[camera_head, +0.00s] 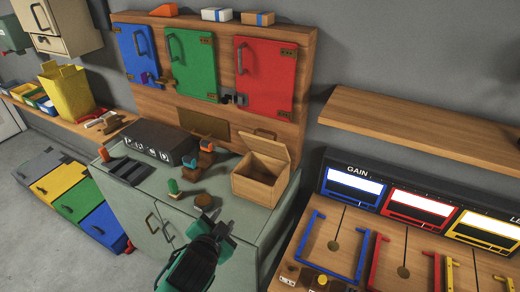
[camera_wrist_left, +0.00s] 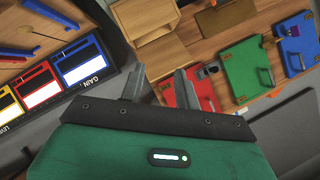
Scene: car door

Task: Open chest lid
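The chest (camera_head: 258,188) is a light wooden box on the grey-green cabinet top. Its lid (camera_head: 268,145) stands raised and tilted back, and part of the inside shows below it. A light wooden box that looks like the chest (camera_wrist_left: 145,18) shows at the top of the left wrist view, cut by the frame edge. My left gripper (camera_head: 217,209) is in front of and below the chest, apart from it, near the cabinet's front edge. In the left wrist view its two fingers (camera_wrist_left: 160,76) are apart with nothing held between them. My right gripper is not in view.
A dark case (camera_head: 160,142) and several small items stand left of the chest. Behind is a wooden panel with blue, green and red doors (camera_head: 265,77). A bench with gauges and coloured handles (camera_head: 333,245) is at the right, below a shelf (camera_head: 420,122).

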